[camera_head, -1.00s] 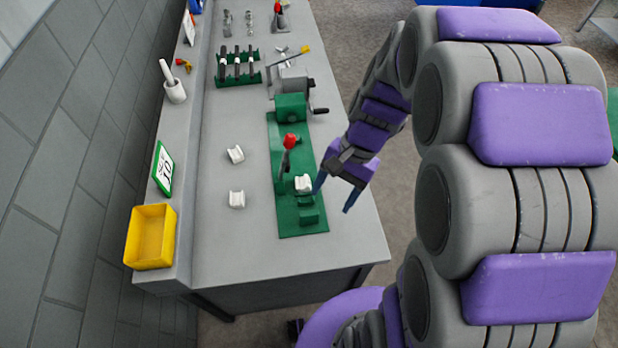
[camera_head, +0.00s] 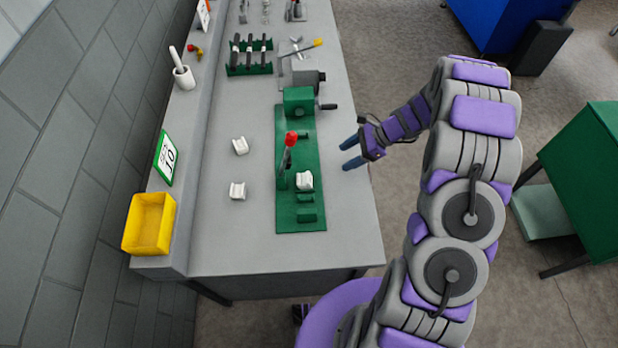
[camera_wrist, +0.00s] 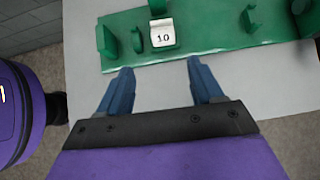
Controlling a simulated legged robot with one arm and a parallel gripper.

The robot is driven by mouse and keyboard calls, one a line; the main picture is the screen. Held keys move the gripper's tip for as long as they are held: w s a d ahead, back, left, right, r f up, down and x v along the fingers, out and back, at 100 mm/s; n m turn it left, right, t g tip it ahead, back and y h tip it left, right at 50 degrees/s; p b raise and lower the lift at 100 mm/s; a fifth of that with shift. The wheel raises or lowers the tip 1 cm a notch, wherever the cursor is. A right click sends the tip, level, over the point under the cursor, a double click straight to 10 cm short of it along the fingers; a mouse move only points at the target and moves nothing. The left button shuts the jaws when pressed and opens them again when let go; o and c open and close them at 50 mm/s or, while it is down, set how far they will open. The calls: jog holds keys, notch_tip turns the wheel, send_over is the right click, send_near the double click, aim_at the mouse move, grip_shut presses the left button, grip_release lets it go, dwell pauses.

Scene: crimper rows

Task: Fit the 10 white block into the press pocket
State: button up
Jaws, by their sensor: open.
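A white block (camera_head: 305,180) sits on the green press base (camera_head: 313,218), by the press's red-knobbed lever. In the wrist view the block (camera_wrist: 162,37) shows the number 10 and stands among green upright parts of the base (camera_wrist: 240,46). I cannot tell whether it is fully seated in the pocket. My gripper (camera_head: 349,155) is open and empty, to the right of the press near the bench's right edge. In the wrist view its two blue fingers (camera_wrist: 153,87) are spread and apart from the block. Two other white blocks (camera_head: 240,146) (camera_head: 237,190) lie on the bench to the left.
A yellow bin (camera_head: 148,224) and a green-framed sign reading 10 (camera_head: 166,158) are on the left ledge. A green tool rack (camera_head: 249,69) stands farther back. The bench (camera_head: 235,245) is clear at its front.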

jog(key=f, duration=0.1)
jog(key=b, duration=0.2)
send_near(309, 176)
jog(key=x, duration=0.4)
jog(key=shift+d+f, duration=0.1)
jog(key=shift+f, duration=0.05)
jog(key=shift+b+x, duration=0.5)
jog(key=shift+x, duration=2.75)
jog(key=shift+s, duration=0.1)
